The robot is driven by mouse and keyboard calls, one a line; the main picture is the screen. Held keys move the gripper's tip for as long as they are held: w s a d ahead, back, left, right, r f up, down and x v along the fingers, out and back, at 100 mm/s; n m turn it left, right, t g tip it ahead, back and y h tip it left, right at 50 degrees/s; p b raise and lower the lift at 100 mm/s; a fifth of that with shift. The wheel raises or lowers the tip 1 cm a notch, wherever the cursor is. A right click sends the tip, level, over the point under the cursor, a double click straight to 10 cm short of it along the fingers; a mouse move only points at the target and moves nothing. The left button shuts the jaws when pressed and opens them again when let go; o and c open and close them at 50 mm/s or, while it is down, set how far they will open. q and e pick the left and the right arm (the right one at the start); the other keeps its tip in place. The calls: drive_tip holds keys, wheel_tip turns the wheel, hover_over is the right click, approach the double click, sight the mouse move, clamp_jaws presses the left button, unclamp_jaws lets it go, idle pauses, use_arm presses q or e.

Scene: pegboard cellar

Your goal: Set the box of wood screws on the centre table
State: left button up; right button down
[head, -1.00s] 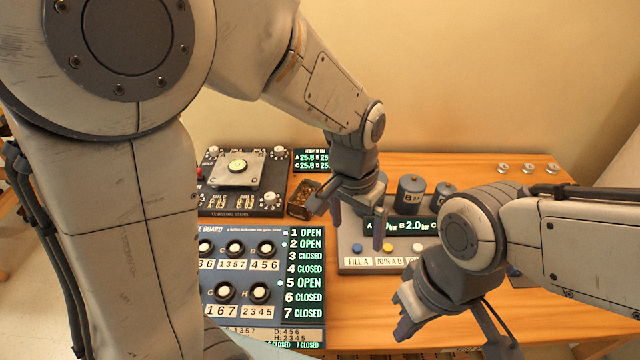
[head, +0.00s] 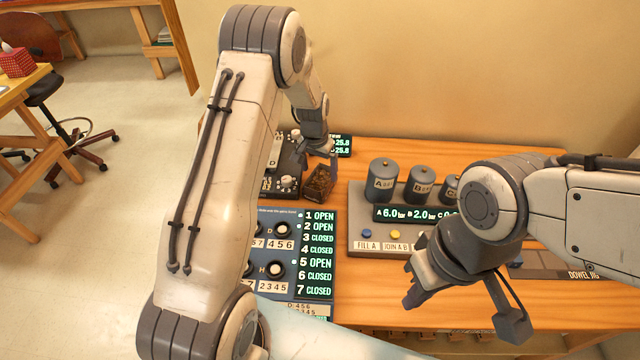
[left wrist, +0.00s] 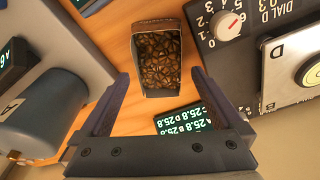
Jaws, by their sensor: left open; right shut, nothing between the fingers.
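The box of wood screws (head: 320,183), a small open box filled with brown pieces, sits on the wooden bench (head: 480,310) between the dial board and the canister panel. In the left wrist view the box (left wrist: 158,60) lies just ahead of my fingers, its near end between the fingertips. My left gripper (head: 320,160) is open above the box; contact cannot be told. My right gripper (head: 411,298) is shut and empty, over the bench in front of the canister panel. Which table is the centre table is not clear.
The dial board (head: 288,184), a switch board (head: 320,285) and the canister panel (head: 363,220) flank the box closely. A small green readout (left wrist: 183,119) stands by it. Another wooden table (head: 22,85) with a red box (head: 16,63) and chair is at far left; open floor lies between.

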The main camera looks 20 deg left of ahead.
sight(321, 186)
use_arm(q)
drive_tip(key=f, duration=0.1)
drive_tip(key=f+p, duration=0.1)
drive_tip(key=f, duration=0.1)
drive_tip(key=shift+w+f+p, duration=0.25)
drive_tip(key=shift+p, duration=0.05)
drive_tip(key=shift+w+f, duration=0.15)
drive_tip(key=shift+f, duration=0.5)
drive_tip(key=shift+r, duration=0.1)
clamp_jaws()
